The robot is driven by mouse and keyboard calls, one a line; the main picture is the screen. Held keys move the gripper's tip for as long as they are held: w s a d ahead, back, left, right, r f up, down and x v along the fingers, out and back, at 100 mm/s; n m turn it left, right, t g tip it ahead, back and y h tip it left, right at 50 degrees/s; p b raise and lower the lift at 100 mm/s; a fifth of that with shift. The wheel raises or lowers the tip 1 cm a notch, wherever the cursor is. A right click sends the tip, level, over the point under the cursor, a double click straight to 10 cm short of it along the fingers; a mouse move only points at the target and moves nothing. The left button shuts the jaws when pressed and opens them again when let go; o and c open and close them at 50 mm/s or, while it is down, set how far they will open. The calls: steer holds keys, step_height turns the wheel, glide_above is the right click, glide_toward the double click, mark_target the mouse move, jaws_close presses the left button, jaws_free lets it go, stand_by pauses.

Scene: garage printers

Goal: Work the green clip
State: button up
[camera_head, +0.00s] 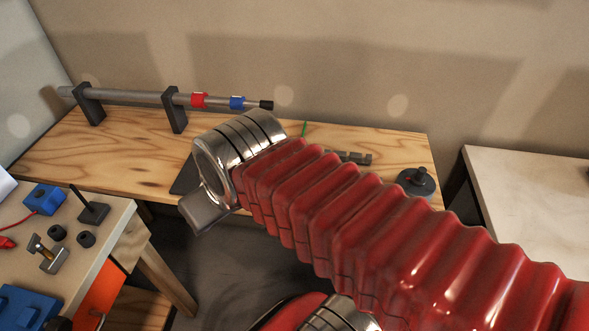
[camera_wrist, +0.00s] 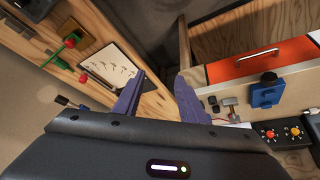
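A thin green piece (camera_head: 304,129) shows just above my arm in the head view. The arm hides what lies below it, so I cannot tell if it is the green clip. In the head view my arm hides the fingers.
A grey rod (camera_head: 135,97) with a red clip (camera_head: 199,100) and a blue clip (camera_head: 237,103) rests on black stands along the wooden bench (camera_head: 120,150). A dark round base (camera_head: 416,182) stands at the bench's right end. A cluttered table (camera_head: 110,215) is at left, with an orange drawer (camera_wrist: 265,62).

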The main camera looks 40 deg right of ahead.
steer(key=w+d+f, duration=0.1)
steer(key=w+d, duration=0.1)
steer(key=d, duration=1.1)
steer(key=w+d+f+m+g, duration=0.1)
steer(key=w+d+f, duration=0.1)
steer(key=d, duration=1.1)
steer(key=shift+f+h, duration=0.15)
steer(key=shift+h, duration=0.15)
steer(key=x, duration=1.3)
steer(key=shift+a+f, duration=0.1)
steer(key=shift+f, duration=0.35)
steer(key=shift+c, duration=0.5)
